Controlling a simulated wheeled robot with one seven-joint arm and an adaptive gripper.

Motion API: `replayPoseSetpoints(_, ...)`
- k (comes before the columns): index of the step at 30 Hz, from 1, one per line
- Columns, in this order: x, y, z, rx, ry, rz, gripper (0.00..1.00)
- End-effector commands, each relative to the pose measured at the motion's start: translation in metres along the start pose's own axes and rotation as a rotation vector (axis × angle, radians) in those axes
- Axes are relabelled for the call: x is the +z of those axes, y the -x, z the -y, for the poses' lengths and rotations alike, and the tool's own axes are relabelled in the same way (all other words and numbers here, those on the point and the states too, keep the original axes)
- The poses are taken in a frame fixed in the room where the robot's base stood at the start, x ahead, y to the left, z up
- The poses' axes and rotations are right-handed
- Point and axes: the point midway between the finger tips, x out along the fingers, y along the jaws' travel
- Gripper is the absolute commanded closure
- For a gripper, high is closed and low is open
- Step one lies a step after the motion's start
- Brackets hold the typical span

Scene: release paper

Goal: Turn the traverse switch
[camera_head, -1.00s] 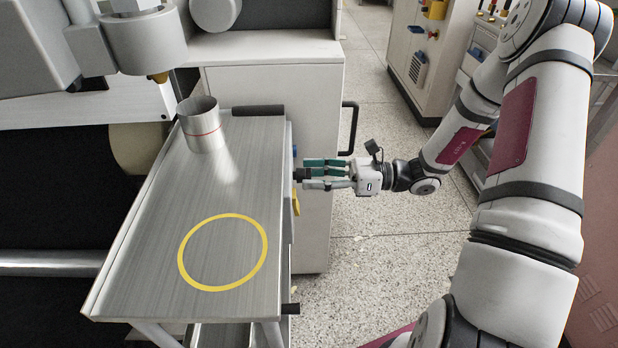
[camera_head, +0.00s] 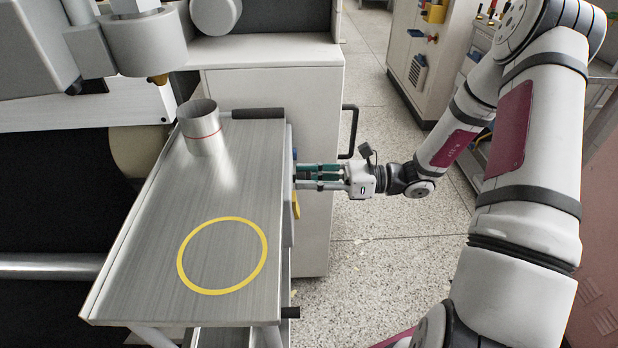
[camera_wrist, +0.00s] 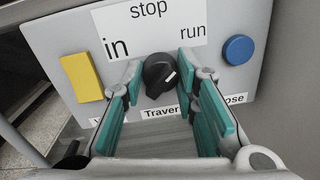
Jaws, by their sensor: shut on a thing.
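The traverse switch (camera_wrist: 157,72) is a black round knob with a white mark on a grey panel (camera_wrist: 262,20). Its white mark slants toward the upper right, on the "run" side. A white label (camera_wrist: 150,28) above it reads "in", "stop" and "run". In the wrist view, the teal fingers of my gripper (camera_wrist: 160,88) are on both sides of the knob, shut on it. In the head view, my gripper (camera_head: 300,177) reaches the right side of the metal table, and the knob is hidden there.
A yellow block (camera_wrist: 81,77) and a blue round button (camera_wrist: 238,49) flank the switch on the panel. The metal table (camera_head: 140,270) carries a metal cylinder (camera_head: 200,128) and a yellow ring marking (camera_head: 222,256). A black handle (camera_head: 350,130) stands behind my gripper.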

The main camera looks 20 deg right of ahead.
Motion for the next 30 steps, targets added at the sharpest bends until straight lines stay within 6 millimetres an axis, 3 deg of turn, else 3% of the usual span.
replayPoseSetpoints(8,0.0001,0.0002,0.0000,0.001,0.142,0.008,1.00)
replayPoseSetpoints(30,-0.0008,0.0005,0.0009,0.007,0.733,0.036,1.00)
